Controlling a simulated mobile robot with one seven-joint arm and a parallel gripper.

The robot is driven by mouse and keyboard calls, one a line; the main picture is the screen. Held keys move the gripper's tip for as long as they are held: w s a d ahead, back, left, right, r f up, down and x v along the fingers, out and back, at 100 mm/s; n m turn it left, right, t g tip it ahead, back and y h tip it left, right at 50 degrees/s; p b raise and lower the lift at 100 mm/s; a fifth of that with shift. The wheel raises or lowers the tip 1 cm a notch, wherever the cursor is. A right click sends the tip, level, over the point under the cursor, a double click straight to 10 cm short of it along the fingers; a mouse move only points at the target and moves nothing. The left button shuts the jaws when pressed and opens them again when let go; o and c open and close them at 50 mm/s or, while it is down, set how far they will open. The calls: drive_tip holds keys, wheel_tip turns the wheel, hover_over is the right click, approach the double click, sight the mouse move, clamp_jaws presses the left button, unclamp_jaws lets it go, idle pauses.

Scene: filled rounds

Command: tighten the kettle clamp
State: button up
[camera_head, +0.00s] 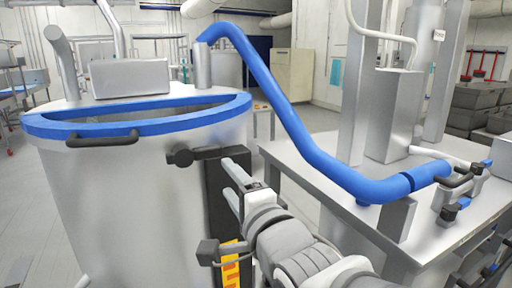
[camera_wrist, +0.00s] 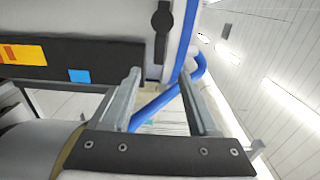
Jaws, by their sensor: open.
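The steel kettle (camera_head: 150,210) with its blue rim (camera_head: 60,124) stands at the left in the head view. A dark knobbed fitting (camera_head: 182,158), which looks like the kettle clamp, sticks out at its right side, beside a dark upright panel (camera_head: 214,200). It also shows in the wrist view as a dark lever (camera_wrist: 162,20), beyond the fingertips. My gripper (camera_head: 230,180) is open in front of the panel, just below and right of the fitting. In the wrist view my gripper (camera_wrist: 160,75) has nothing between its fingers. I cannot tell if the fitting is tight.
A blue pipe (camera_head: 275,95) runs from behind the kettle down to a steel table (camera_head: 345,185) at the right. A dark-handled pipe fitting (camera_head: 455,185) sits at the pipe's end on that table. A steel box (camera_head: 130,78) rests on the kettle top.

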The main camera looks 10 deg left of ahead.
sight(209, 154)
drive_tip(key=p+x, duration=0.2)
drive_tip(key=x, duration=1.3)
drive_tip(key=shift+w, duration=0.2)
clamp_jaws()
idle(1.1)
